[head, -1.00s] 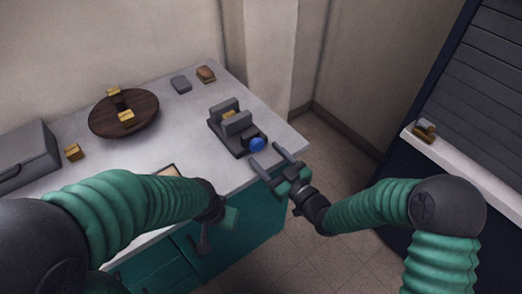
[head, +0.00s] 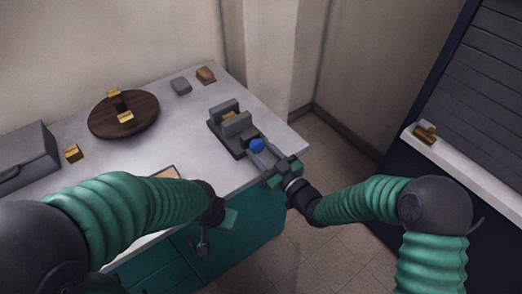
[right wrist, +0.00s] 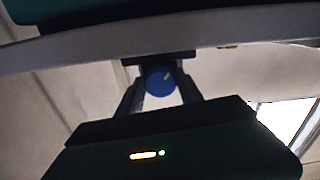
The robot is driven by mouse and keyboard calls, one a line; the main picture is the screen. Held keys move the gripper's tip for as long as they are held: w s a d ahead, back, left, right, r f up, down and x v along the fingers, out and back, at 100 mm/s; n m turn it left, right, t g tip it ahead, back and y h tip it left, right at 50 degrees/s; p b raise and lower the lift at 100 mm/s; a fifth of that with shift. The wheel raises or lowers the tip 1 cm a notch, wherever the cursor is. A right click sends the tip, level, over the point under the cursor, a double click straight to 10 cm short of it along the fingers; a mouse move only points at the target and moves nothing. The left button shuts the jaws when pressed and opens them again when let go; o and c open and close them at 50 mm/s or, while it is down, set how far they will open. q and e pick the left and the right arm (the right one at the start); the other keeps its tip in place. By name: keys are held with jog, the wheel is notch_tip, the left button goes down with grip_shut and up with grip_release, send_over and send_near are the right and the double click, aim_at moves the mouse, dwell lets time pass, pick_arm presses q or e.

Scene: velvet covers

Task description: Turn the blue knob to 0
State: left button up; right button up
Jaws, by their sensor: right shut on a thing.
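The blue knob (head: 257,145) sits on the front of a grey toaster-like device (head: 232,128) near the counter's right corner. My right gripper (head: 262,152) is at the knob, with its fingers shut on it from both sides. In the right wrist view the knob (right wrist: 160,80) lies between the two finger tips, and a pale pointer mark on its face points to the upper right. Number marks around the knob cannot be read. My left gripper (head: 207,240) hangs low in front of the counter, away from the knob; its jaw state is unclear.
A round brown board (head: 140,122) with yellow pieces stands on the counter (head: 190,145). A grey box (head: 25,158) is at the left, a sandwich-like item (head: 206,75) at the back. Open floor (head: 320,160) lies right of the counter.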

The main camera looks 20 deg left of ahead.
jog(key=shift+f, duration=0.1)
jog(key=n+b, duration=0.3)
jog(key=shift+f, duration=0.15)
jog(key=n+b, duration=0.7)
jog(key=b, duration=0.1)
jog(key=n+b, duration=0.8)
jog(key=b, duration=0.1)
jog(key=shift+f+n, duration=0.2)
jog(key=shift+n, duration=0.1)
jog(key=shift+r+n+b, duration=0.15)
jog(key=shift+n+b, duration=1.15)
jog(key=shift+b, duration=0.25)
jog(key=shift+a, duration=0.1)
jog(key=o, duration=1.1)
jog(key=shift+s, duration=0.1)
jog(key=shift+o, duration=1.4)
jog(key=shift+r, duration=0.1)
